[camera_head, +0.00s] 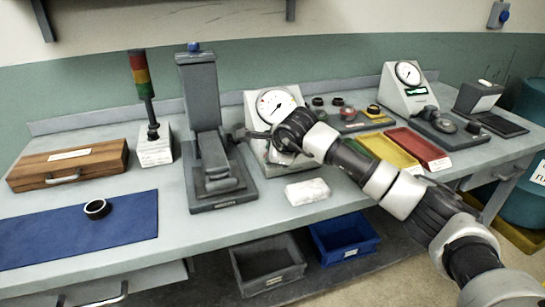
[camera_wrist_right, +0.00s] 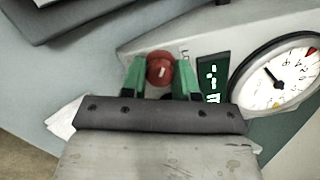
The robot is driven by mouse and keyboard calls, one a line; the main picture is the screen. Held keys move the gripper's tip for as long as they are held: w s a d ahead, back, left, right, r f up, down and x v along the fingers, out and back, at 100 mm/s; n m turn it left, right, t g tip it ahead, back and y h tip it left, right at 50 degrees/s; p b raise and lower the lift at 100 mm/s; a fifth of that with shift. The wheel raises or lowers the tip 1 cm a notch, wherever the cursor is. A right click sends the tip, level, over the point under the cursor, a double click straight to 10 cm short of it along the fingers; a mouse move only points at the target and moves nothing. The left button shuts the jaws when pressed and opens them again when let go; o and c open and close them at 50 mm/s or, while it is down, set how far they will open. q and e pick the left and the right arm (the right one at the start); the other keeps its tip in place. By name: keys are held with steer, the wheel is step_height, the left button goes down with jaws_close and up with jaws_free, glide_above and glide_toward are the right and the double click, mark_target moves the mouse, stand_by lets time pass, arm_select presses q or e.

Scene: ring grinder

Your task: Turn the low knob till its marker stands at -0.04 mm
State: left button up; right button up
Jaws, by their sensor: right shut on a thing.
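The marker runs nearly upright in the wrist view. My left gripper is out of view.
A grey press stand (camera_head: 200,95) is close left of the gauge box. A white block (camera_head: 307,192) lies in front. Yellow (camera_head: 397,153) and red (camera_head: 420,146) trays are to the right.

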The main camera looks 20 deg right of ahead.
stand_by(0.3)
steer(key=o, duration=0.9)
steer(key=b+v, duration=0.1)
steer(key=v, duration=1)
steer(key=shift+a+f, duration=0.1)
